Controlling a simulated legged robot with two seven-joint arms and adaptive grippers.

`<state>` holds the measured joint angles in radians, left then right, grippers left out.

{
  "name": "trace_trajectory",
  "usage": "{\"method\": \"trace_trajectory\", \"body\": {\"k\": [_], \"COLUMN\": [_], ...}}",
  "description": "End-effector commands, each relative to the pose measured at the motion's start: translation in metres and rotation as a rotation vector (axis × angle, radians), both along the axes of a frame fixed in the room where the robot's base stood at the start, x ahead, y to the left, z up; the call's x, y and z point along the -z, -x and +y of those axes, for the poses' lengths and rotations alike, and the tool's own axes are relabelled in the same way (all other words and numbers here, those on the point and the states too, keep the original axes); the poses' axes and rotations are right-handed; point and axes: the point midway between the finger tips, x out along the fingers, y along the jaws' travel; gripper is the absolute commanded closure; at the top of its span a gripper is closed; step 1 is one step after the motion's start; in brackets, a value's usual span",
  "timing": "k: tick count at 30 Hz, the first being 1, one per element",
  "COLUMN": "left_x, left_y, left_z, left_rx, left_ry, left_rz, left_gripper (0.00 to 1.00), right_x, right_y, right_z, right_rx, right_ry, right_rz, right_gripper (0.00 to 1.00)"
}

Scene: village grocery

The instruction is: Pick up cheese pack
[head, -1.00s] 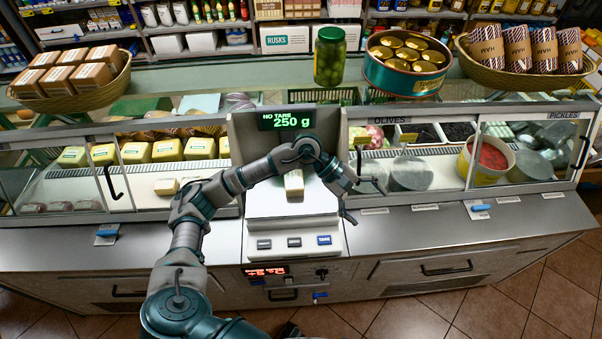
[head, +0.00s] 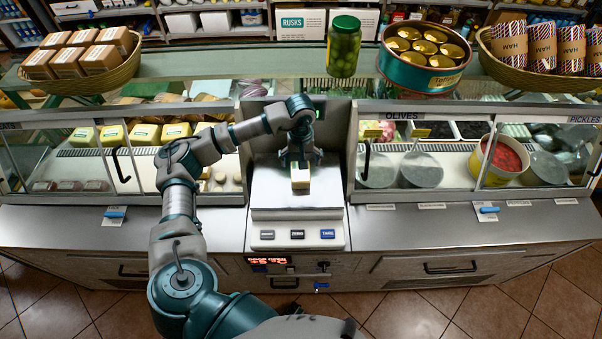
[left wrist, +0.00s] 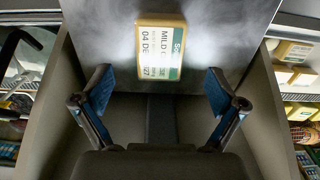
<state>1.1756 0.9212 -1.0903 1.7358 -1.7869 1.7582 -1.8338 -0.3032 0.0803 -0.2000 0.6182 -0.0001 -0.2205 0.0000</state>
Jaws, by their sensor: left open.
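A pale yellow cheese pack (head: 300,176) with a green and white label lies on the steel weighing plate (head: 270,192) of the counter scale. It also shows in the left wrist view (left wrist: 160,52), its label readable in part. My left gripper (head: 300,160) is over the scale, pointing down just behind and above the pack. In the left wrist view its two blue-padded fingers (left wrist: 158,92) are spread wide, with nothing between them, and the pack lies beyond the fingertips. My right gripper does not show.
More cheese packs (head: 145,132) sit behind the left glass. A jar of olives (head: 344,47), a toffee tin (head: 420,60) and baskets stand on the shelf above.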

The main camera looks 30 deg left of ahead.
Motion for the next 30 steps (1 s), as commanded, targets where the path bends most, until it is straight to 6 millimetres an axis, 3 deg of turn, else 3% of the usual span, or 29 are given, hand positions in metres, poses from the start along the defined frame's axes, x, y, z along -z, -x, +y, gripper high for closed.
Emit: {"method": "trace_trajectory", "body": {"k": [7, 15, 23, 30], "left_x": [0.020, 0.058, 0.062, 0.062], "left_y": [-0.001, -0.005, -0.005, -0.005], "left_z": [0.001, 0.001, 0.001, 0.002], "left_rx": [-0.001, -0.001, 0.000, -0.001], "left_ry": [0.000, 0.001, 0.001, 0.002], "left_rz": [0.002, 0.001, -0.001, -0.001], "left_gripper": [0.04, 0.04, 0.04, 0.62], "right_x": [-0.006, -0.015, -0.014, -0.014], "right_y": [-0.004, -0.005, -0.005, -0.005], "right_z": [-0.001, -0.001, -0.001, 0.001], "right_rx": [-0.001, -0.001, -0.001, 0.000], "right_ry": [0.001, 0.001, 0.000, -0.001], "right_rz": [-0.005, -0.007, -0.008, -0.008], "right_gripper": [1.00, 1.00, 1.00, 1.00]}}
